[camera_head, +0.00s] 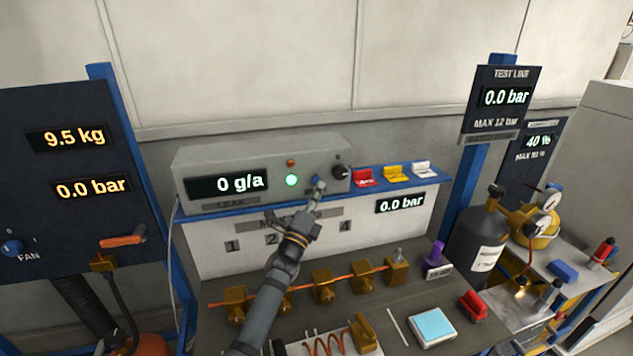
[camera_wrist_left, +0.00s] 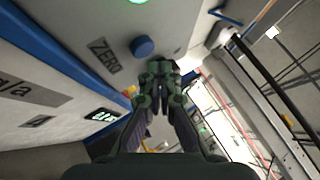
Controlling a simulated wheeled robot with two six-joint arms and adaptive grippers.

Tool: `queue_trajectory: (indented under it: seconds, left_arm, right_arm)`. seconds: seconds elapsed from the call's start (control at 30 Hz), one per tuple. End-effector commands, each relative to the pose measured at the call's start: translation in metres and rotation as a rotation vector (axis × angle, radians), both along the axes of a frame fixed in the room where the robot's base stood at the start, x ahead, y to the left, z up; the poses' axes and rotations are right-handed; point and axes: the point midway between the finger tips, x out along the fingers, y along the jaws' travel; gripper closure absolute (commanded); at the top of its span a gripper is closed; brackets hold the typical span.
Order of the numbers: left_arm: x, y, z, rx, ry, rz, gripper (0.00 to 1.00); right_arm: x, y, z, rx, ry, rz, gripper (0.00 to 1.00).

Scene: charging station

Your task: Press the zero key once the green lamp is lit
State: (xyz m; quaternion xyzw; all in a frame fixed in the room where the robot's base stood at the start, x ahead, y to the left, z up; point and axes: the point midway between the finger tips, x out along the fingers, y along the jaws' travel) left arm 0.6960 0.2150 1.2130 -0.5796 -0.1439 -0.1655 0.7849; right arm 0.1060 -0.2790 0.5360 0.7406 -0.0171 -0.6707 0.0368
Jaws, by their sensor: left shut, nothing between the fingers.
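The grey leak detector box (camera_head: 230,162) reads 0 g/a. Its green lamp (camera_head: 291,180) glows bright green; its lower edge also shows at the top of the left wrist view (camera_wrist_left: 138,1). The blue zero key (camera_wrist_left: 143,46) stands out from the box face beside its ZERO label (camera_wrist_left: 104,54). In the head view, my left gripper (camera_head: 319,187) is shut and empty in front of the key and partly covers it. In the left wrist view, the fingertips (camera_wrist_left: 161,66) are just beside the key. I cannot tell whether they touch it. My right gripper is not in view.
A black knob (camera_head: 341,172) is right of the key, and a small orange-red lamp (camera_head: 290,162) sits above the green one. Red (camera_head: 365,178), yellow (camera_head: 396,173) and white (camera_head: 423,169) items lie on the blue shelf. Brass valves (camera_head: 323,287) line the bench below my arm.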

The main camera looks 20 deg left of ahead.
Motion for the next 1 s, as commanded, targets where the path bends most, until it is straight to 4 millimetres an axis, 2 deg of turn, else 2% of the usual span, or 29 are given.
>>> queue_trajectory:
  seconds: [0.43,1.0]
  left_arm:
    - [-0.035,-0.024,0.001,-0.001,0.001,0.0,1.0]
    - [-0.038,-0.026,0.0,0.0,0.0,0.0,1.0]
  right_arm:
    - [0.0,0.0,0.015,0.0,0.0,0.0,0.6]
    - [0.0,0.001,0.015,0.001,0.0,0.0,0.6]
